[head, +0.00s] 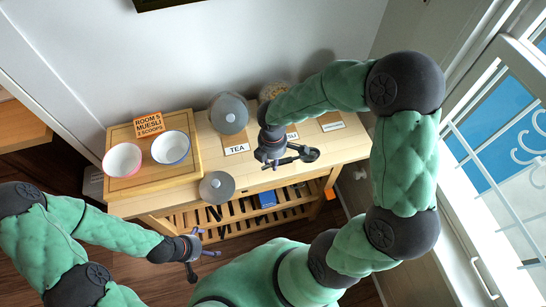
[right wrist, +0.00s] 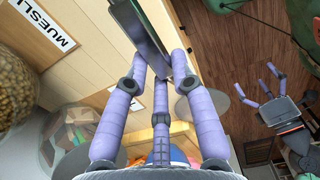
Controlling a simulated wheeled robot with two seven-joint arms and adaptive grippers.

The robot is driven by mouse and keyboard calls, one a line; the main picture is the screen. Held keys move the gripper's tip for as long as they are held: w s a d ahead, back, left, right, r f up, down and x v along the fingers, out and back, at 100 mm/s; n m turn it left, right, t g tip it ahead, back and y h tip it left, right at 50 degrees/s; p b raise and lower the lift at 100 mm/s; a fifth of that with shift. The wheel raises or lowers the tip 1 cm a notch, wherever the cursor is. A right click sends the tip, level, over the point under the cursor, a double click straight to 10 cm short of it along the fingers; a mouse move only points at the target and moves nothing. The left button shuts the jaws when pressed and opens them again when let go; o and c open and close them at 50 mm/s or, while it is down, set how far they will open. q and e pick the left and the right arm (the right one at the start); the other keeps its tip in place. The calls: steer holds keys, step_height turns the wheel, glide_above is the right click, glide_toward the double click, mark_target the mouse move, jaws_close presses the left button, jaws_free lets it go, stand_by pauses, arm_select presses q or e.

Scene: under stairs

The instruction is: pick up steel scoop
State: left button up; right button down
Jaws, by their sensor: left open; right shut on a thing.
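The steel scoop (head: 308,153) looks dark grey and is near the front edge of the wooden sideboard in the head view. My right gripper (head: 281,161) is shut on it. In the right wrist view the scoop (right wrist: 140,28) is a long dark metal piece between the purple fingers (right wrist: 154,75). I cannot tell whether it touches the sideboard top. My left gripper (head: 202,252) is open and empty, low in front of the sideboard. It also shows at the right of the right wrist view (right wrist: 268,88).
The sideboard (head: 215,150) carries a TEA label (head: 237,149), a grey-lidded jar (head: 228,113) and a round grey lid (head: 217,187) at the front edge.

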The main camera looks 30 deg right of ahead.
steer(key=s+a+r+p, duration=0.1)
steer(key=s+a+r, duration=0.4)
steer(key=s, duration=0.4)
steer(key=shift+s+a+r, duration=0.25)
steer(key=shift+r, duration=0.4)
stand_by(0.6)
